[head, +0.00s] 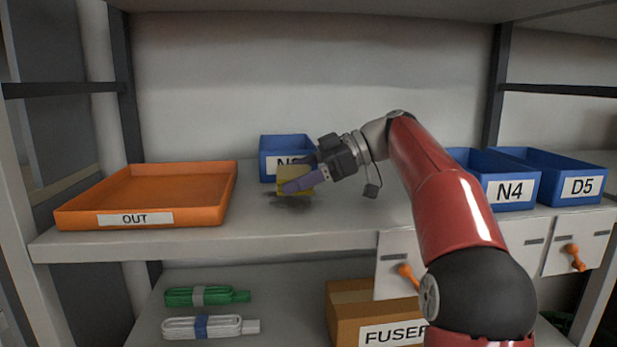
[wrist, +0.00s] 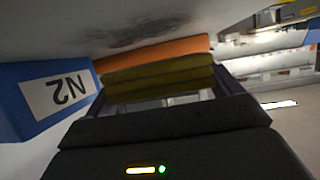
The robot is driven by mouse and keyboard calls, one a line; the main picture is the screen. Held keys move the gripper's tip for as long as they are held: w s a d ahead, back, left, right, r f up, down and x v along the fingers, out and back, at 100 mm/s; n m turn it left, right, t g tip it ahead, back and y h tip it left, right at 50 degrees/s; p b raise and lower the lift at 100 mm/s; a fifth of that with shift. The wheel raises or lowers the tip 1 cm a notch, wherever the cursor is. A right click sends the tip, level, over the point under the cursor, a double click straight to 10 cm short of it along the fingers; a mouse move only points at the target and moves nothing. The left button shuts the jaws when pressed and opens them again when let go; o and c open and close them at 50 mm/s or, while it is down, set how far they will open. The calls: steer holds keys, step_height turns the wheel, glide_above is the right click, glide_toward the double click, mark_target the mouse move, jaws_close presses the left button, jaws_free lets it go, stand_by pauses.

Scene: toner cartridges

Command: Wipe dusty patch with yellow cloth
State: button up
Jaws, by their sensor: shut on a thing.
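The yellow cloth (head: 293,176) is a thick folded pad, held between the fingers of my gripper (head: 300,173). My gripper is shut on it. In the wrist view the cloth's folded layers (wrist: 160,76) show past the gripper body. The dusty patch (head: 289,198) is a dark smudge on the pale shelf, just below the cloth in the head view. It also shows as dark streaks in the wrist view (wrist: 145,32), where the shelf is at the top. The cloth seems slightly above the shelf; its underside contact is hidden.
The orange OUT tray (head: 146,219) stands to the left. A blue bin labelled N2 (wrist: 50,95) is close behind the cloth and gripper (head: 284,143). Blue bins N4 (head: 510,193) and D5 (head: 579,187) stand to the right. The shelf between tray and patch is clear.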

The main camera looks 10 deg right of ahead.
steer(key=shift+w+a+r+b, duration=0.1)
steer(key=shift+a+r+b, duration=0.1)
steer(key=shift+a, duration=1.75)
steer(key=shift+w+a+r+b, duration=0.1)
steer(key=shift+a+b, duration=0.05)
steer(key=shift+a, duration=1.8)
steer(key=shift+w+r+p, duration=0.2)
steer(key=shift+w+p, duration=0.5)
steer(key=shift+p, duration=0.3)
steer(key=shift+w+f+p, duration=0.1)
steer(key=shift+w+p, duration=0.4)
steer(key=shift+w, duration=0.25)
steer(key=shift+s+d+r+p, duration=0.1)
steer(key=shift+d+p, duration=0.25)
steer(key=shift+d, duration=1.95)
steer(key=shift+s+d+r+p, duration=0.15)
steer(key=shift+d+p, duration=0.2)
steer(key=shift+d, duration=2)
steer(key=shift+s+d+r+p, duration=0.1)
steer(key=shift+d+p, duration=0.25)
steer(key=shift+d, duration=1.95)
steer(key=shift+w, duration=0.1)
step_height(320, 180, up, 6)
